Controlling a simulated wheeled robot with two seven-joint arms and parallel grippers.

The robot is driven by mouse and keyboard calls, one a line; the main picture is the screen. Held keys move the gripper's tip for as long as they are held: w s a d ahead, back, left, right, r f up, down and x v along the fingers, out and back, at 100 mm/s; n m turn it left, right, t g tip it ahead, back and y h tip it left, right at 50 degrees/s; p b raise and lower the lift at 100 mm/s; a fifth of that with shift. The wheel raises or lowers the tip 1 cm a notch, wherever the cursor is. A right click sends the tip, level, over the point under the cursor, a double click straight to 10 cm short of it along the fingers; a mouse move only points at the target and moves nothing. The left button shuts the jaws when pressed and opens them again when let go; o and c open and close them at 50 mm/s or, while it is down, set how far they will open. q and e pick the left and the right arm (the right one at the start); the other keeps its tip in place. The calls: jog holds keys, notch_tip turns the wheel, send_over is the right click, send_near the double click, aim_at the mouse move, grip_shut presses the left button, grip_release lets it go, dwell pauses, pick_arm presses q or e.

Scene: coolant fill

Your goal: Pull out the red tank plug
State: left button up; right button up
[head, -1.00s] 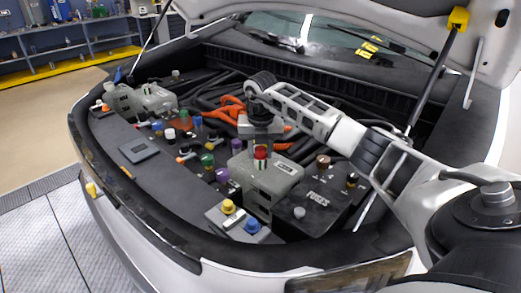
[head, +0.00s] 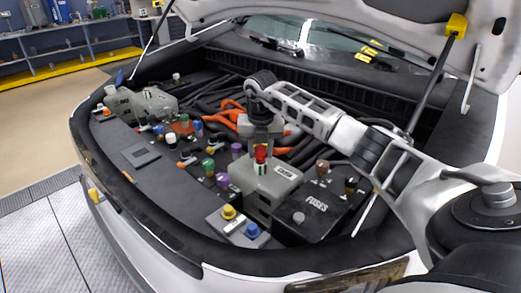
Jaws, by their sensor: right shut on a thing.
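The red tank plug (head: 261,153) is at the top of a grey tank (head: 266,186) in the middle of the engine bay. Below its red top a pale, striped lower part shows above the tank. My right gripper (head: 261,147) comes down from above and is shut on the red plug. Whether the plug's lower end is clear of the tank's neck is too small to tell. My left gripper is not in view.
A black fuse box (head: 316,208) stands close on the right of the tank. A grey block with yellow and blue caps (head: 238,226) is in front. Several coloured caps and orange cables (head: 229,112) lie to the left and behind. The raised hood (head: 400,25) hangs above.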

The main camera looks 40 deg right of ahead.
aim_at(261, 146)
jog(key=shift+r+p, duration=0.35)
jog(key=shift+r, duration=0.2)
jog(key=shift+r+p, duration=0.45)
jog(key=shift+r, duration=0.65)
